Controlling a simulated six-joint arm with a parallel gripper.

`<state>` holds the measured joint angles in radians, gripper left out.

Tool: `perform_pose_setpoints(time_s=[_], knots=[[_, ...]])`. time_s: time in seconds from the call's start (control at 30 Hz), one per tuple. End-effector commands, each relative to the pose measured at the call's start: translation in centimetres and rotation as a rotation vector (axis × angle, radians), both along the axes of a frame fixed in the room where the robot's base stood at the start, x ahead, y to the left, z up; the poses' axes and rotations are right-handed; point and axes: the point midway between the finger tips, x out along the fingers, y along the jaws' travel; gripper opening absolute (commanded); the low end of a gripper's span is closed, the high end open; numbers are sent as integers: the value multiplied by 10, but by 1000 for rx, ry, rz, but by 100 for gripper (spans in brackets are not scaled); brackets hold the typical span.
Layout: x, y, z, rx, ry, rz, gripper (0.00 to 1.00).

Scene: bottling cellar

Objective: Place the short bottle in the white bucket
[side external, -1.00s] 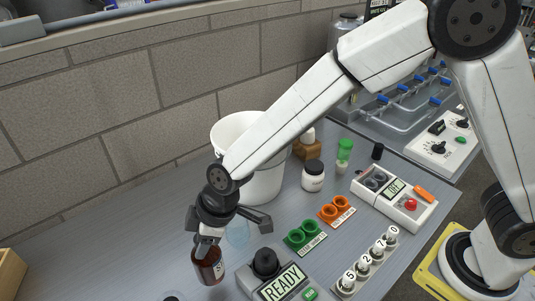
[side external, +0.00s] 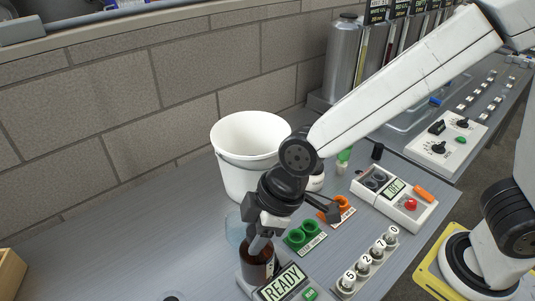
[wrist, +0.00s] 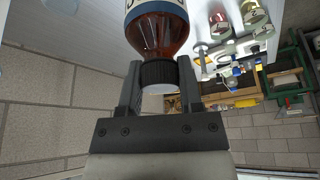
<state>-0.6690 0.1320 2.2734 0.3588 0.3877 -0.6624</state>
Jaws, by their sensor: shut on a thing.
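The short bottle (side external: 257,267) is brown with a black cap and hangs upright under my gripper (side external: 258,243). In the wrist view, the two fingers of my gripper (wrist: 159,66) are closed on the bottle's neck just by the cap, and the bottle (wrist: 158,30) shows part of a pale label. The white bucket (side external: 246,172) stands against the block wall, behind and slightly left of my gripper. The bucket's mouth is open, and its lower right side is partly hidden by my wrist.
A device with a READY display (side external: 282,283) is right beside the bottle. The bench left of the bucket is clear.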

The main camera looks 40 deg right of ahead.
Motion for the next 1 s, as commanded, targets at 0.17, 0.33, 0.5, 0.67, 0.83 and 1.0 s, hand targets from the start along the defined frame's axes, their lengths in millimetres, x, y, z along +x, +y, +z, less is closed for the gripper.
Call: perform_pose_setpoints(time_s=[0.17, 0.33, 0.5, 0.67, 0.83, 1.0], knots=[[-4, -2, 3, 1, -2, 0, 0], [-5, -3, 3, 1, -2, 0, 0], [-4, -3, 3, 1, -2, 0, 0], [-4, -3, 3, 1, -2, 0, 0], [-4, -3, 4, 2, -2, 0, 0], [-4, -2, 13, 3, -4, 1, 0]])
